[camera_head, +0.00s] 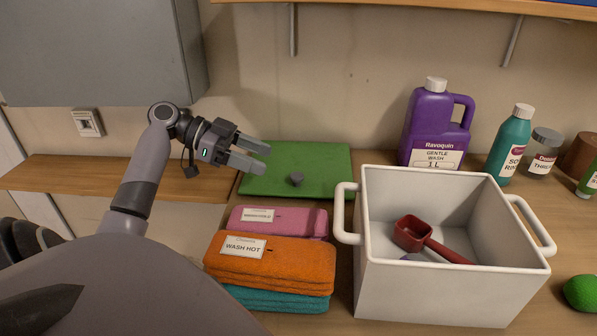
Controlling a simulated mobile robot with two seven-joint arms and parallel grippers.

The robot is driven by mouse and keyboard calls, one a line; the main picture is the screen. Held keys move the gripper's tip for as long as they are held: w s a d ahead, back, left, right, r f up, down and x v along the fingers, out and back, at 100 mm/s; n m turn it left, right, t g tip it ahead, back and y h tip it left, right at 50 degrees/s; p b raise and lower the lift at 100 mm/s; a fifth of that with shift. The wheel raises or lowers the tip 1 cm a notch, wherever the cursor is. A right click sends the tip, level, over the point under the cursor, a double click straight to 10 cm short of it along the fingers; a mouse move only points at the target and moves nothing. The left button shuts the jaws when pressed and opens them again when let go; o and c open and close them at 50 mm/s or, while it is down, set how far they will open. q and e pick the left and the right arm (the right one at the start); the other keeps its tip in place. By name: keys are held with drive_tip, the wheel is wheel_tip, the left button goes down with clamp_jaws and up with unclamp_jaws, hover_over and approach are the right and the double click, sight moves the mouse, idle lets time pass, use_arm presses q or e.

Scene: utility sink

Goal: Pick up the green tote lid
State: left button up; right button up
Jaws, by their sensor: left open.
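The green tote lid (318,164) lies flat on the wooden counter near the wall, with a small dark grey knob (296,179) on its top. My left gripper (266,157) is open, its two fingers pointing right over the left part of the lid. I see nothing between the fingers. Whether the fingers touch the lid or hover above it is hard to tell. The gripper hides part of the lid's left side. The knob is in plain view, a little right of and nearer than the fingertips. My right gripper is not in view.
A white tote (430,295) with a red scoop (412,234) stands right of the lid. Folded orange (290,262), pink (300,222) and teal (280,300) cloths lie in front of it. A purple jug (430,125) and a teal bottle (511,145) stand behind the tote. A shelf hangs above.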

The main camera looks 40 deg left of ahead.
sight(295, 175)
use_arm(q)
drive_tip(key=shift+x, duration=1.05)
drive_tip(key=x, duration=0.2)
drive_tip(key=p+x, duration=0.1)
drive_tip(key=x, duration=0.2)
drive_tip(key=shift+f, duration=0.35)
drive_tip(key=shift+a, duration=0.1)
clamp_jaws()
